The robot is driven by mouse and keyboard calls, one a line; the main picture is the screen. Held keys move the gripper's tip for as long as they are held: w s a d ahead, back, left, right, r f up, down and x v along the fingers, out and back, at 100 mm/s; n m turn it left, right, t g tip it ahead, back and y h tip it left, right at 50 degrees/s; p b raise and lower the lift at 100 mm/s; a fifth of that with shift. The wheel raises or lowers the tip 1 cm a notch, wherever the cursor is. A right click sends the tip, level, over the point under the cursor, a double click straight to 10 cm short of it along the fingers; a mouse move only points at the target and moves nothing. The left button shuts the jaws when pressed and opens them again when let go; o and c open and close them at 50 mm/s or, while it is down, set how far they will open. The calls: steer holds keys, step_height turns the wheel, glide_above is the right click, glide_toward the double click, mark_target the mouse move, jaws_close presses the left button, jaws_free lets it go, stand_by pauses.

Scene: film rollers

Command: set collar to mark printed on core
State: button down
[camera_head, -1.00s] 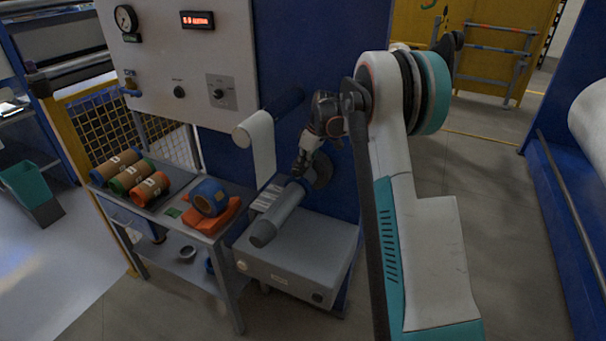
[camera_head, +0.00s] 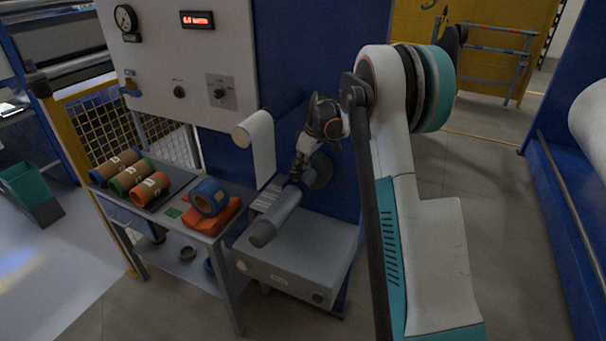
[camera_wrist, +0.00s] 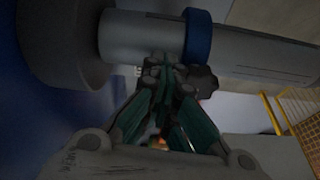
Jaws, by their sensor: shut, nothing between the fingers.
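The grey core (camera_head: 272,226) lies on a spindle that runs out from a dark round flange (camera_head: 319,171) on the blue machine. In the wrist view the core (camera_wrist: 245,52) crosses the top, with the flange (camera_wrist: 62,40) at left. The blue collar (camera_wrist: 198,36) is around the core. My gripper (camera_wrist: 166,68) is shut and empty, its tips close to the core on the flange side of the collar; I cannot tell whether they touch. In the head view my gripper (camera_head: 297,174) is above the core's flange end. Dark lines run along the core at right; no printed mark is clearly readable.
A white film roller (camera_head: 263,145) hangs above the core. A grey cabinet (camera_head: 300,260) stands below it. At left a table holds several coloured rolls (camera_head: 130,173) and a blue roll (camera_head: 209,197) on an orange pad (camera_head: 217,216). Yellow mesh fencing (camera_head: 95,120) stands behind.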

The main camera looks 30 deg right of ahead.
steer(key=shift+s+a, duration=0.65)
steer(key=shift+a, duration=0.15)
steer(key=shift+w+d, duration=0.5)
steer(key=shift+d, duration=0.1)
step_height(320, 180, up, 9)
steer(key=p, duration=0.4)
stand_by(0.4)
stand_by(0.3)
